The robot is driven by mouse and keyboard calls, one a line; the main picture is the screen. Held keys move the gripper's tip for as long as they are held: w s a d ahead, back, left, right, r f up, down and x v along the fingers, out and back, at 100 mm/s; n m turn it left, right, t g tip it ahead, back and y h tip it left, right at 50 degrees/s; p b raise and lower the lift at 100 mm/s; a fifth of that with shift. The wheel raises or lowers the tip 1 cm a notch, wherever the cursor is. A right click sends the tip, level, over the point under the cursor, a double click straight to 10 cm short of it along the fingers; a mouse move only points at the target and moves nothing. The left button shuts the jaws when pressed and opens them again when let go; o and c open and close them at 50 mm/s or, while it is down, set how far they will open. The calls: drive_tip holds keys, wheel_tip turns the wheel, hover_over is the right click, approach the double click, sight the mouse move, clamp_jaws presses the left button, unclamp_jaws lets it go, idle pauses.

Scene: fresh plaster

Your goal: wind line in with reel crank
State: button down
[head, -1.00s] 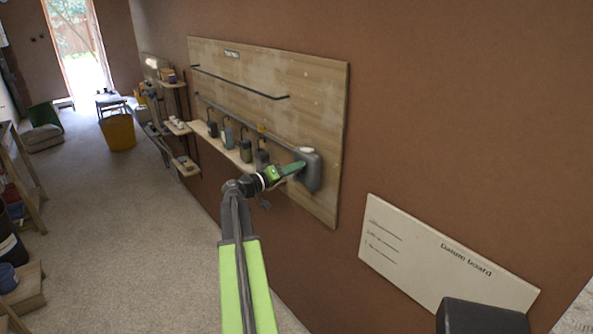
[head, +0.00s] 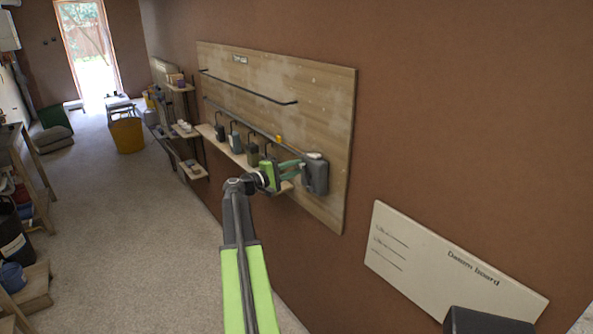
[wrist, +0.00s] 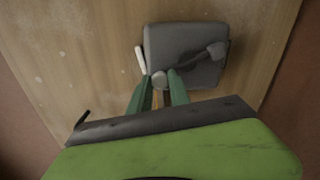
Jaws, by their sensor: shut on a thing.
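The reel is a dark grey box (head: 316,177) at the lower right of the wooden wall board. It also fills the upper middle of the wrist view (wrist: 187,45), with a darker arm on its face ending in a rounded end at right. My gripper (head: 301,168) is at the reel's left side. In the wrist view its two green fingertips (wrist: 159,88) are closed around a small round grey knob (wrist: 158,78) at the reel's lower left edge. The knob looks like the crank handle; its link to the arm is hard to see. No line can be made out.
The wooden board (head: 325,110) carries two dark rails and a shelf with several dark hanging containers (head: 234,140) left of the reel. A pale lettered board (head: 440,260) is on the wall at lower right. The floor (head: 150,240) at left is open.

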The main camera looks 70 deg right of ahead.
drive_tip(key=shift+w+d+f+n+b, duration=0.15)
drive_tip(key=shift+w+f+n, duration=0.15)
drive_tip(key=shift+n, duration=0.55)
drive_tip(key=shift+w+d+f+n+b, duration=0.15)
drive_tip(key=shift+w+n, duration=0.1)
drive_tip(key=shift+n, duration=0.6)
drive_tip(key=c, duration=1.2)
unclamp_jaws()
drive_tip(key=v, duration=1.7)
drive_tip(key=shift+a, duration=0.2)
drive_tip(key=shift+w, duration=0.1)
